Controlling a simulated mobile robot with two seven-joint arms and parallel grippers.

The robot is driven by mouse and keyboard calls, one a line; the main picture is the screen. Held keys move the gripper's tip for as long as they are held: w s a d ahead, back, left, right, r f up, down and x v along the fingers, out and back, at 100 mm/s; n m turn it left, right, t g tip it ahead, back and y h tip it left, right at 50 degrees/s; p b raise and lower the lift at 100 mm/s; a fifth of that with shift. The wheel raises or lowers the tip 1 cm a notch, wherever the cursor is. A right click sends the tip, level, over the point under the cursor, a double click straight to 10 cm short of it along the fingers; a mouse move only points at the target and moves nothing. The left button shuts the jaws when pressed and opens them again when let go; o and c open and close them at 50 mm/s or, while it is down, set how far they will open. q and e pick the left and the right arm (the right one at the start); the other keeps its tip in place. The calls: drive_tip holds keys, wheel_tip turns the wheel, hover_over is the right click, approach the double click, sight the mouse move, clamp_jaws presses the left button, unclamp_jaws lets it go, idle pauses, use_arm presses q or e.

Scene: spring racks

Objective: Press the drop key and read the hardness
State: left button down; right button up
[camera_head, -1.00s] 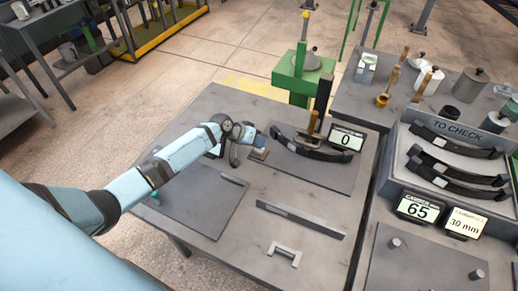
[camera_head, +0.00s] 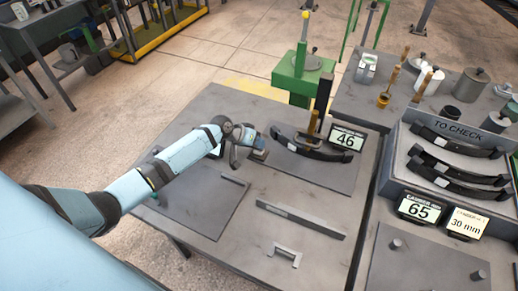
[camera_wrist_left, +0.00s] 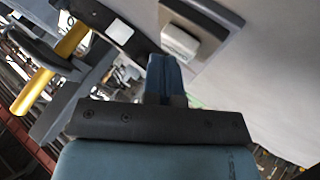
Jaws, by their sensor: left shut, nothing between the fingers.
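The hardness display (camera_head: 346,139) on the plate at the back of the table reads 46. A dark curved spring leaf (camera_head: 312,149) lies on that plate, under the dark upright post of the tester (camera_head: 320,100). My left gripper (camera_head: 257,149) is at the left edge of the plate, by the drop key (camera_head: 260,154). In the left wrist view my shut, empty fingers (camera_wrist_left: 163,70) are close to the pale key (camera_wrist_left: 180,42). I cannot tell whether they touch it. My right gripper does not show.
A rack marked TO CHECK (camera_head: 461,130) holds several dark leaves at the right. In front of it stand a display reading 65 (camera_head: 420,209) and a card reading 30 mm (camera_head: 464,223). A flat bar (camera_head: 300,219) and a small bracket (camera_head: 285,254) lie in front of the plate.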

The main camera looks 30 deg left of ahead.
use_arm(q)
drive_tip(key=shift+r+p, duration=0.6)
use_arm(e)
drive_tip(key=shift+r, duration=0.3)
use_arm(q)
drive_tip(key=shift+r, duration=0.3)
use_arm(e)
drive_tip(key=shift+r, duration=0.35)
use_arm(q)
drive_tip(key=shift+r+p, duration=0.25)
drive_tip(key=shift+p, duration=0.2)
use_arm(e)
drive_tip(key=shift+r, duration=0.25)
use_arm(q)
wheel_tip(320, 180, up, 4)
drive_tip(key=p, duration=0.3)
drive_tip(key=shift+r, duration=0.25)
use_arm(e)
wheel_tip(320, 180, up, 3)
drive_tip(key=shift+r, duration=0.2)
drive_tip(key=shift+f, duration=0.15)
